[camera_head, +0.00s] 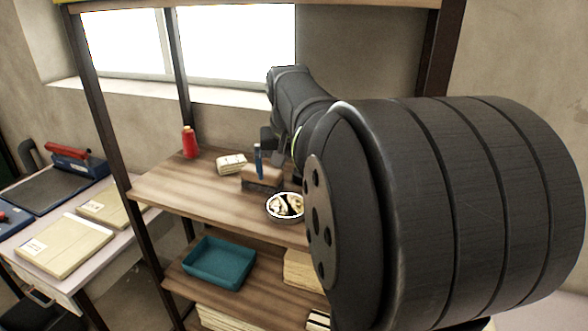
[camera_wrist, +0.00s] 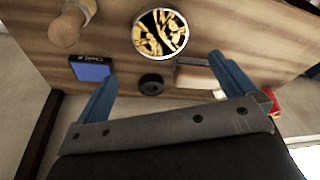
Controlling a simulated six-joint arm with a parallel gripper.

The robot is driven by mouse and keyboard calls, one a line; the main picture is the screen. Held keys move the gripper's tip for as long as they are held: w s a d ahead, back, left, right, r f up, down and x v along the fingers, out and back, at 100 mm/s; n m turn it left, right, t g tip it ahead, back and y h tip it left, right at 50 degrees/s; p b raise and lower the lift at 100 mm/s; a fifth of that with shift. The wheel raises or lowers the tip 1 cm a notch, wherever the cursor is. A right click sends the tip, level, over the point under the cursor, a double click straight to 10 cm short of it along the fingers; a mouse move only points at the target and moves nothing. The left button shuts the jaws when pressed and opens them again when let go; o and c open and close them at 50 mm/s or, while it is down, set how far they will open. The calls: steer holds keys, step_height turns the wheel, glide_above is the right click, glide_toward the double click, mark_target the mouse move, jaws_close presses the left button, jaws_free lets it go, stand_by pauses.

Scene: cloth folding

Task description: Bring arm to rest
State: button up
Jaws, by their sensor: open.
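My gripper (camera_wrist: 162,68) shows in the wrist view with its two blue fingers spread wide. It is open, with nothing held between the fingers. The wooden shelf board (camera_wrist: 200,30) lies beyond the fingertips. In the head view my dark arm reaches over the right side of the shelf (camera_head: 165,188) and hides much of it. The gripper end is mostly hidden there behind the arm. A narrow blue upright piece (camera_head: 258,160) shows near it; I cannot tell whether it is a finger or a separate object. No loose cloth is clearly visible.
A round bowl of yellowish pieces (camera_head: 285,206) also shows in the wrist view (camera_wrist: 160,34). A teal tray (camera_head: 218,263) sits below. A shelf post (camera_head: 110,140) stands left.

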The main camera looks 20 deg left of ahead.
mark_target(287, 205)
steer(key=x, duration=1.2)
steer(key=shift+f, duration=0.1)
step_height(287, 205, up, 2)
steer(key=shift+r, duration=0.95)
